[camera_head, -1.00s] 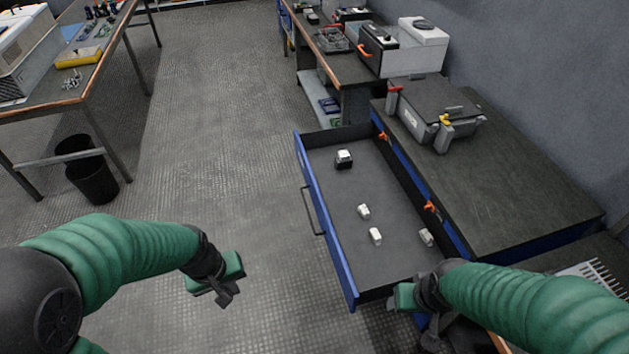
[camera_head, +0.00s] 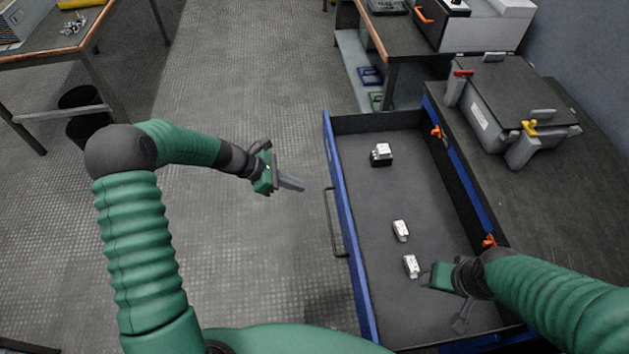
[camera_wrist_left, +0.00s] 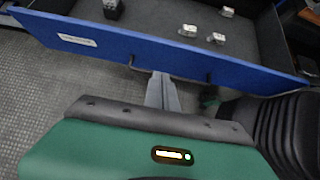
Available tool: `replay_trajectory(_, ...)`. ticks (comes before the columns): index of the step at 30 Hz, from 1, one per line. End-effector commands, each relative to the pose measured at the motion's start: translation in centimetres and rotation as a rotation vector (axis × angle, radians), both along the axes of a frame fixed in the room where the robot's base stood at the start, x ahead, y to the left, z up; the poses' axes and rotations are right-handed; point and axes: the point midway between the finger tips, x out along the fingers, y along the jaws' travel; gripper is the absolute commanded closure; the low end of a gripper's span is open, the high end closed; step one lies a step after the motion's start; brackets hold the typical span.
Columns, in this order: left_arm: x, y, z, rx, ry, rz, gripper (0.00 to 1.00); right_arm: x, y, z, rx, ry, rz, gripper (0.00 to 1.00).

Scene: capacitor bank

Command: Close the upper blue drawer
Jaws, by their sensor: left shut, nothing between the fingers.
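The upper blue drawer (camera_head: 346,215) is pulled well out to the left of its cabinet, and its blue front with a dark bar handle (camera_head: 333,222) faces the left. My left gripper (camera_head: 291,184) is shut and empty, a short gap left of the drawer front near the handle's far end. In the left wrist view, its fingers (camera_wrist_left: 162,92) point at the drawer front (camera_wrist_left: 110,47), overlapping the handle in the picture; contact cannot be told. My right gripper (camera_head: 461,318) hangs over the near part of the drawer; its jaw state is unclear.
Several small parts lie in the drawer, among them a black and white one (camera_head: 381,155) and a white one (camera_head: 401,231). A grey case (camera_head: 510,105) stands on the cabinet top (camera_head: 560,210). A workbench (camera_head: 75,40) and a bin (camera_head: 85,115) are far left. Floor left of the drawer is clear.

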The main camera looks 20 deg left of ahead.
Motion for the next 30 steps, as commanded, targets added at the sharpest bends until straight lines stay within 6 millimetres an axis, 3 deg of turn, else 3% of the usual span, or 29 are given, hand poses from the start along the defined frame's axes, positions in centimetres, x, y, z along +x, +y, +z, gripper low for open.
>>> replay_trajectory(12, 2.6, -6.1, -6.5, 0.0, 0.003, -0.005, 1.0, 0.0, 0.0, -2.0, 0.0, 0.0, 0.0, 0.37)
replay_trajectory(19, 3.9, -9.0, -6.1, 0.002, 0.001, -0.006, 1.0, 0.0, 0.0, -2.1, 0.0, 0.0, 0.0, 0.37)
replay_trajectory(30, 4.1, -9.5, -6.0, 0.002, 0.001, -0.005, 1.0, 0.0, 0.0, -2.1, 0.0, 0.0, 0.0, 0.37)
